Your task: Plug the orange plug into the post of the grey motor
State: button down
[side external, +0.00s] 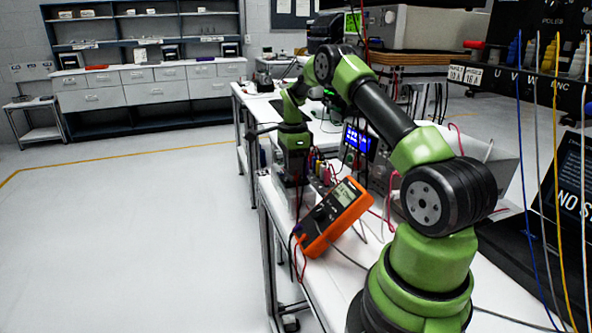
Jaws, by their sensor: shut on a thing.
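My gripper (292,180) points down at the end of my green and black arm, low over the near part of the white bench. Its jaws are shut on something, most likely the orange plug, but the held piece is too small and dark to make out. The grey motor and its post cannot be told apart from the clutter around and below the jaws. So I cannot tell whether the plug touches the post.
An orange multimeter (335,217) with leads stands tilted just right of my gripper. A power supply with a blue display (357,141) and several coloured terminals stand behind. Cables hang at the bench's left edge. The floor (130,230) at left is clear.

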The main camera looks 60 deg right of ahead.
jog(key=shift+r, duration=0.15)
jog(key=shift+r, duration=2.4)
jog(key=shift+w+a+f+n, duration=0.3)
jog(key=shift+f+n, duration=0.5)
jog(key=shift+n, duration=0.7)
jog(key=shift+w+a+f+n, duration=0.15)
jog(key=shift+a+f+n, duration=0.25)
jog(key=shift+f+n, duration=0.75)
jog(key=shift+w+a+f+n, duration=0.2)
jog(key=shift+a+f+n, duration=0.2)
jog(key=shift+n, duration=1.45)
jog(key=shift+f, duration=0.25)
